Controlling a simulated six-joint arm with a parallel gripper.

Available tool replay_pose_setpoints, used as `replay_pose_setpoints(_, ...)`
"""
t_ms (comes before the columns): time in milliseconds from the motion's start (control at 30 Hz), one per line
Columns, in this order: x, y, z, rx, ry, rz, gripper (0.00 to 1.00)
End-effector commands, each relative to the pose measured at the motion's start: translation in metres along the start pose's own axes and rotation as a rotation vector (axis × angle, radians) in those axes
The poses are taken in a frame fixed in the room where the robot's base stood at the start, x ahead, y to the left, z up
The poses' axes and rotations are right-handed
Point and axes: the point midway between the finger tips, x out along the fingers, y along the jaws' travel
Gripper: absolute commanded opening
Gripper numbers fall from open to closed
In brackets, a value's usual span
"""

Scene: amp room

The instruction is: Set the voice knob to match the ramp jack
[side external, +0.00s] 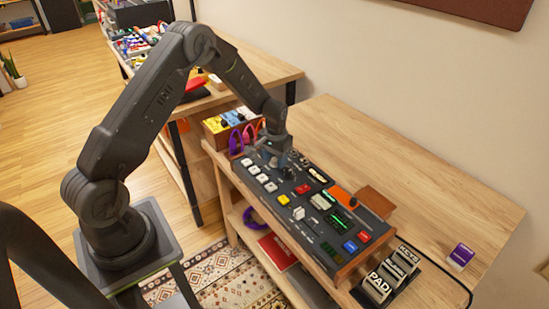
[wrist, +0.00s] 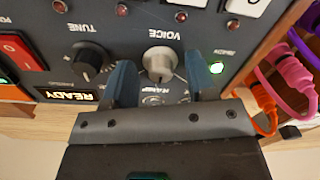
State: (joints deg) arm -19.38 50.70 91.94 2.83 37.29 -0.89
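The voice knob (wrist: 159,62) is a pale silver knob on the dark panel, under the upside-down word VOICE in the wrist view. My gripper (wrist: 160,68) is open, with one blue-grey finger on each side of the knob. Gaps show between the fingers and the knob, so they look apart. The ramp jack (wrist: 152,100) is just below the knob, by the word RAMP, and is partly hidden by my gripper. In the side external view my gripper (side external: 279,152) is low over the panel's far left end and hides the knob.
A black TUNE knob (wrist: 89,61) is left of my fingers, above a READY label (wrist: 70,95). A green light (wrist: 216,68) glows at right. Orange (wrist: 263,97) and pink (wrist: 293,76) cables lie close by at right. The table (side external: 330,130) behind the console is mostly clear.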

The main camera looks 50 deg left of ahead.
Motion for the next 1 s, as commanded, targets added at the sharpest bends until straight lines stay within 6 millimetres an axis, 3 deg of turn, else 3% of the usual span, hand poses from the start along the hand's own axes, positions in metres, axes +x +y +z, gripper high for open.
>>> replay_pose_setpoints(233,-0.001,0.0,0.0,0.0,0.0,0.0,0.51)
replay_pose_setpoints(367,-0.013,0.0,0.0,0.0,0.002,0.0,0.51)
replay_pose_setpoints(800,-0.106,0.0,-0.001,0.0,0.004,0.0,0.51)
replay_pose_setpoints(1000,-0.131,0.0,0.0,0.0,0.001,0.0,0.51)
